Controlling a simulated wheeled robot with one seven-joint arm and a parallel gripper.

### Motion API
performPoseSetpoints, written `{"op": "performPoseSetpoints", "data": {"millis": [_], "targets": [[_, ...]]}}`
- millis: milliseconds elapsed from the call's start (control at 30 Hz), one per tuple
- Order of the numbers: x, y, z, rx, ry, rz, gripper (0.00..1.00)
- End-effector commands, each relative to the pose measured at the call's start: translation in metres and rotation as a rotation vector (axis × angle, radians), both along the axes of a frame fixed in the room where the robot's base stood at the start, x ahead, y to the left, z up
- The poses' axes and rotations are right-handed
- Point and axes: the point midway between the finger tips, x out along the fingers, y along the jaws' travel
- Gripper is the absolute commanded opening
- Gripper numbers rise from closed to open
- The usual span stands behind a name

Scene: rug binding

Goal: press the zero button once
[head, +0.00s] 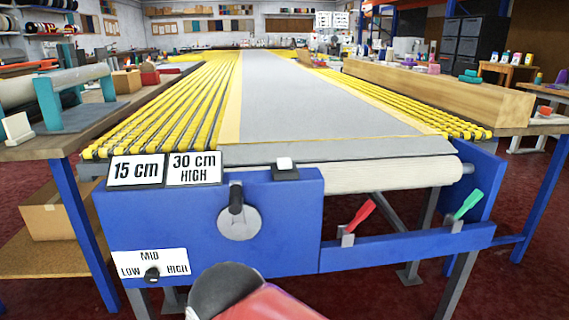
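A white push button (284,163) on a dark square base sits on top of the blue control panel (285,225) at the front of the long machine. I see no "zero" lettering on it; it is the only push button that I can make out. A red and dark grey rounded part of my arm shows at the bottom edge, below and in front of the panel, well apart from the button. My gripper's fingers are not in view. Nothing covers the button.
Signs reading 15 cm (137,170) and 30 cm HIGH (195,168) stand left of the button. Below are a round knob (238,222) and a LOW-MID-HIGH dial (152,273). A red lever (361,214) and green lever (467,204) stand right. Worktables flank the machine.

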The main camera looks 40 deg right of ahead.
Motion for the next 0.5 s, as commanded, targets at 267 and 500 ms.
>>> {"op": "performPoseSetpoints", "data": {"millis": [267,500], "targets": [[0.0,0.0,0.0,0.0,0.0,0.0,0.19],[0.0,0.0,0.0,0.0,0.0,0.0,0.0]]}}
